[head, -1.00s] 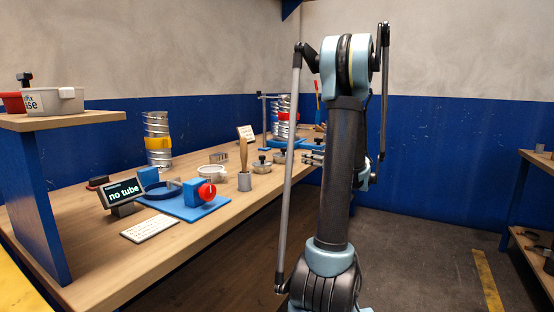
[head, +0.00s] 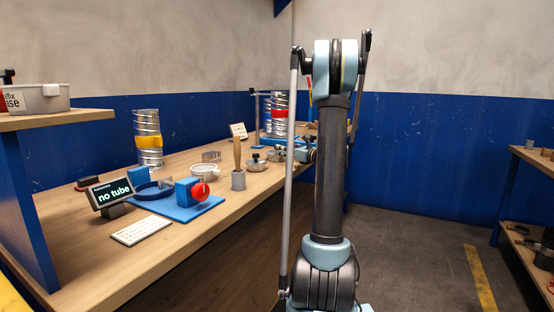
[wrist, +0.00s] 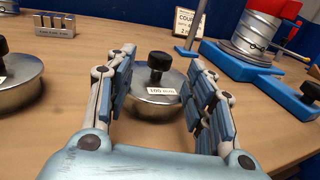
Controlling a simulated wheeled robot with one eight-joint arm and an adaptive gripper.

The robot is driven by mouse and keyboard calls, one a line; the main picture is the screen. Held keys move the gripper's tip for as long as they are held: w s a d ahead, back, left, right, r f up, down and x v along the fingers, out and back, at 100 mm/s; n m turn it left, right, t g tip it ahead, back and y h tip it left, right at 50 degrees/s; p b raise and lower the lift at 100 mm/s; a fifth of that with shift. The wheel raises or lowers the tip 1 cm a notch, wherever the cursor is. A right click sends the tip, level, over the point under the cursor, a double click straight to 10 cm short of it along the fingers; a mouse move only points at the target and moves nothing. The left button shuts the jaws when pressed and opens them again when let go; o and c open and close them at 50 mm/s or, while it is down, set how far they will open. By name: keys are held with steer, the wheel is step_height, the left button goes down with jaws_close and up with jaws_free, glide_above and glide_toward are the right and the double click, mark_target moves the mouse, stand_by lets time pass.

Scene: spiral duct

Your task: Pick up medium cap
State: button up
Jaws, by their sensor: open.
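A round metal cap with a black knob (wrist: 157,82) sits on the bench in the wrist view, its front label seeming to read 160 mm. My gripper (wrist: 163,88) is open, with one blue-padded finger on each side of this cap in the picture. It holds nothing, and I cannot tell whether the fingers touch the cap. A second knobbed cap (wrist: 18,82) stands to the left, cut by the picture edge. In the head view, a knobbed cap (head: 256,164) shows on the bench left of my gripper (head: 304,153), which is partly hidden by my arm.
A blue stand (wrist: 235,64) holding a spiral duct (wrist: 254,28) is at the back right in the wrist view. A slotted metal block (wrist: 54,26) and a small sign (wrist: 187,22) stand behind. The bench (wrist: 60,130) is clear in front of the caps.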

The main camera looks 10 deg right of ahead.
steer(key=x, duration=0.5)
steer(key=shift+w+a, duration=0.25)
steer(key=shift+w, duration=0.1)
jaws_close()
